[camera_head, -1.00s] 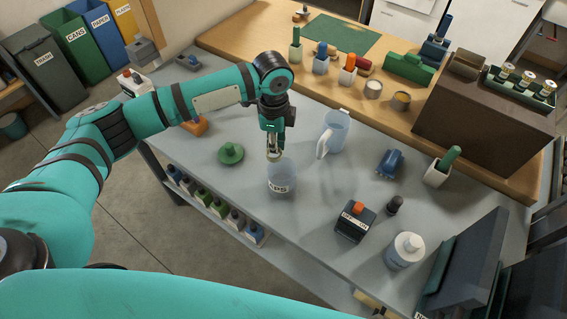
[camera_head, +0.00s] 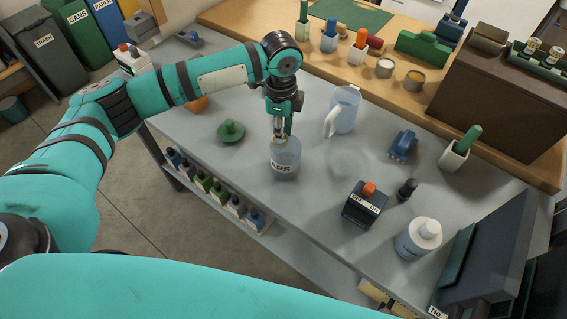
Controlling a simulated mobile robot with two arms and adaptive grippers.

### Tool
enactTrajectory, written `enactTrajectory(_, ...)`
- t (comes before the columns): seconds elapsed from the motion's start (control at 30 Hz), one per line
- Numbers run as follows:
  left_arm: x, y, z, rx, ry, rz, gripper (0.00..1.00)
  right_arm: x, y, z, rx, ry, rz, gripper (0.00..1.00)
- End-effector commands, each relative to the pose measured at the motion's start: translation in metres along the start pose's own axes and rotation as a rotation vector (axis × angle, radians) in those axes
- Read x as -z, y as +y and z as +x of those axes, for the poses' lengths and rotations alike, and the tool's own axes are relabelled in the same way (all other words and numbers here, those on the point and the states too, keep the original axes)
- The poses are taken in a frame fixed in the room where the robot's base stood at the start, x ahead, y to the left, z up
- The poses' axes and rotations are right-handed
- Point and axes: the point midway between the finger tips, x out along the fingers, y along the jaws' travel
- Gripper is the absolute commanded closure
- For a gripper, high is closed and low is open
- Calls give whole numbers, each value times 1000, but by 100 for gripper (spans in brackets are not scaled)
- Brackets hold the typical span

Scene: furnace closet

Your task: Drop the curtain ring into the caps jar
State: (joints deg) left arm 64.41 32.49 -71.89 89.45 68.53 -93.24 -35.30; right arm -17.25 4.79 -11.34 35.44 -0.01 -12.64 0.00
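The caps jar (camera_head: 287,163) is a clear, bluish jar with a white label, standing on the grey bench near its front edge. My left gripper (camera_head: 280,133) points down right at the jar's mouth, with its fingertips at or just inside the rim. The fingers look closed on a small pale ring, the curtain ring (camera_head: 280,141), which is tiny and partly hidden by the fingers and rim. I cannot tell how deep the ring is in the jar. My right gripper is not in view.
A green knobbed lid (camera_head: 231,131) lies left of the jar. A clear pitcher (camera_head: 345,108) stands behind right. Small bottles line a lower shelf (camera_head: 216,192).

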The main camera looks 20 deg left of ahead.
Motion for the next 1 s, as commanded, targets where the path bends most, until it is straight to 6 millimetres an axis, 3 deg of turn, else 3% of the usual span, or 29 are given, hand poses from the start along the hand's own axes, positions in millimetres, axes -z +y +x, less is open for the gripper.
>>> enactTrajectory(0.17, 0, 0, -1, 0, 0, 0, 100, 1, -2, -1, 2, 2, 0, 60)
enactTrajectory(0.43, 0, 0, -1, 0, 0, 0, 67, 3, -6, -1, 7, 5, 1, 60)
enactTrajectory(0.77, 0, 0, -6, 1, 1, 0, 67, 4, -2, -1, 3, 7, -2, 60)
enactTrajectory(1.0, 1, -1, -49, 5, 3, 1, 67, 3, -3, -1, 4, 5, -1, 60)
